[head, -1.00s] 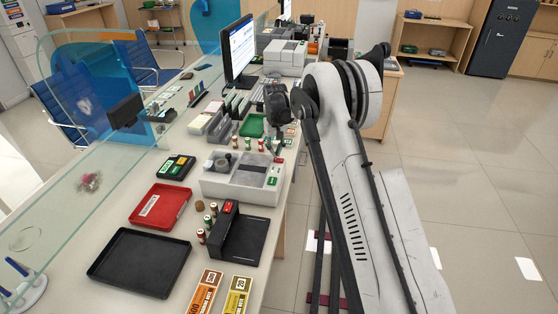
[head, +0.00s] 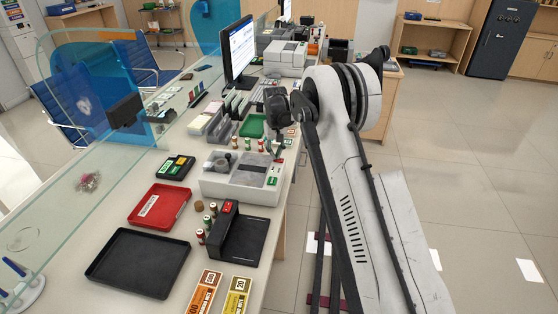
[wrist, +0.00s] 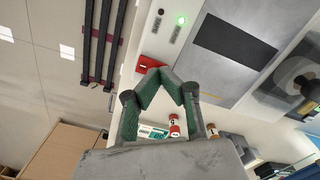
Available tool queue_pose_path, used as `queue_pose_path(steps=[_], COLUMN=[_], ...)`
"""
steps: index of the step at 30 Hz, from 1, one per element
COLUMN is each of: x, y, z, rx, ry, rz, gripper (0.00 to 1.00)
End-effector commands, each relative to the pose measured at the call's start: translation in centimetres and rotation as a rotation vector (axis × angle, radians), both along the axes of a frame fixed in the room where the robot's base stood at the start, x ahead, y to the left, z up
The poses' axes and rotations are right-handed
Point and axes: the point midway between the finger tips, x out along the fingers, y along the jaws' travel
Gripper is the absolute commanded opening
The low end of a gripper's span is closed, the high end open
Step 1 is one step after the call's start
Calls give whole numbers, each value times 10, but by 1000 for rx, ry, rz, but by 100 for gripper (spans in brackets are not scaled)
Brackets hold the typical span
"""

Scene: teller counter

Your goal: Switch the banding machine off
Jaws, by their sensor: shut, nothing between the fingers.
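The banding machine (head: 225,187) is a pale box with a grey top plate and a roll at its left end, on the counter in the head view. In the wrist view its top (wrist: 205,60) shows a lit green lamp (wrist: 181,21), a dark lamp beside it, and a red switch (wrist: 151,64) near the edge. My gripper (wrist: 168,74) is shut and empty, its green-padded fingertips close to the red switch and partly overlapping it. Contact cannot be told. In the head view my gripper (head: 277,154) is over the machine's far right corner.
Small banded rolls (head: 261,145) and a green tray (head: 252,126) stand just behind the machine. A black angled stand (head: 238,237), red tray (head: 160,206) and black tray (head: 137,263) are in front. A glass screen runs along the left. The floor at right is open.

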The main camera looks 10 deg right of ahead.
Motion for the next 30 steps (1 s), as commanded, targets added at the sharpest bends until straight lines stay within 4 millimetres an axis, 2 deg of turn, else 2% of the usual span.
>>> queue_pose_path(steps=[19,30], x=[0,0], y=[0,0], z=[-7,14], rx=[0,0], ry=[0,0], rz=[0,0], gripper=[0,0])
